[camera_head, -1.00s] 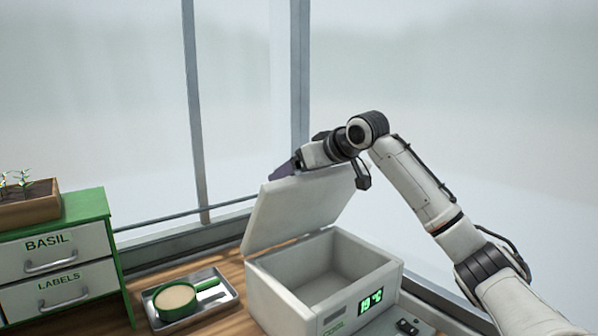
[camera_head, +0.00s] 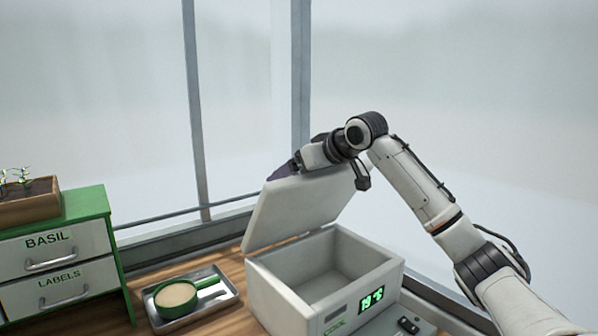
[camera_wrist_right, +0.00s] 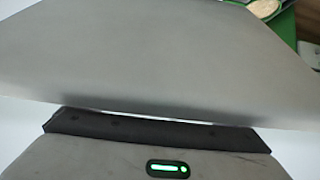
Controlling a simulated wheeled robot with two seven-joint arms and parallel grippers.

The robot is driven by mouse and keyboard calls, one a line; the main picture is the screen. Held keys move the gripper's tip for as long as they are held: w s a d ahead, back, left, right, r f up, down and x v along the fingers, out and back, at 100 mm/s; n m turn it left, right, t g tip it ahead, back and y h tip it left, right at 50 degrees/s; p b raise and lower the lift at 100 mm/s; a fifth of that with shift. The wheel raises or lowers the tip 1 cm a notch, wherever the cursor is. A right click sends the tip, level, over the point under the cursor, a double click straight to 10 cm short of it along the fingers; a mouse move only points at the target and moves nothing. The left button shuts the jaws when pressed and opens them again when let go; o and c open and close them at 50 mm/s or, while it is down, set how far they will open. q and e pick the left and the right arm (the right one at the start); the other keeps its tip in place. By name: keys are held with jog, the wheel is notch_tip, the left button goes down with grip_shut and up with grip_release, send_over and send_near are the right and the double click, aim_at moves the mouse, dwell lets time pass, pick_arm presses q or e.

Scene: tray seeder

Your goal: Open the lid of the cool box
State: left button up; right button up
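The cool box (camera_head: 285,297) stands on the wooden bench in the head view, white-grey, with a green digital display on its front. Its lid (camera_head: 300,208) is raised and tilted up at the back, and the empty-looking inside shows. My right gripper (camera_head: 283,171) is at the lid's upper edge, at its top left. Its fingers are mostly hidden by the lid, so I cannot tell whether they are open or shut. In the right wrist view the lid (camera_wrist_right: 160,60) fills much of the picture, right against the gripper's dark front. My left gripper is not in view.
Left of the box a metal tray (camera_head: 232,299) holds a green sieve-like pan (camera_head: 176,296) with beige contents. A green drawer cabinet (camera_head: 88,204) with a planter (camera_head: 30,206) on it stands farther left. Window posts rise behind the bench.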

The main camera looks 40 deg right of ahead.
jog(key=shift+f, duration=0.3)
jog(key=s+r, duration=0.6)
jog(key=r, duration=0.4)
jog(key=shift+a+r, duration=0.25)
jog(key=shift+a, duration=0.05)
dwell(0.4)
jog(key=shift+s, duration=0.1)
jog(key=v, duration=1)
jog(key=shift+r, duration=0.15)
